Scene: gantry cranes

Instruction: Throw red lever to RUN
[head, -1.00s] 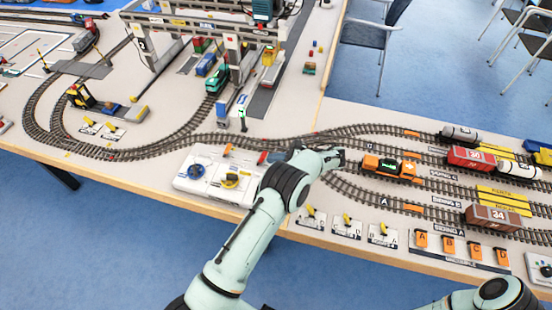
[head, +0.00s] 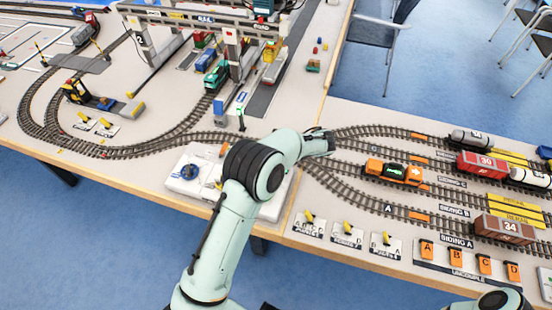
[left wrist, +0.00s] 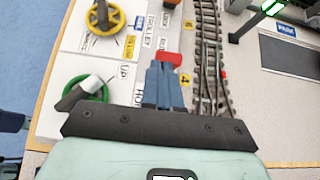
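My left gripper (left wrist: 165,82) shows in the left wrist view with its blue-grey fingers close together. A small red piece (left wrist: 168,58), which looks like a lever knob, lies right at the fingertips. The lettered white control panel (left wrist: 75,45) lies to the left, with a yellow wheel (left wrist: 103,19) and a green wheel (left wrist: 78,90). In the head view my left arm covers much of the panel (head: 178,186); a blue knob (head: 190,171) shows. My right gripper is out of view.
Curved tracks (head: 160,148) run behind the panel. An orange locomotive (head: 393,171) and several wagons stand on the sidings to the right. Yellow switch levers (head: 347,229) line the front edge. The gantry crane (head: 233,45) stands at the back.

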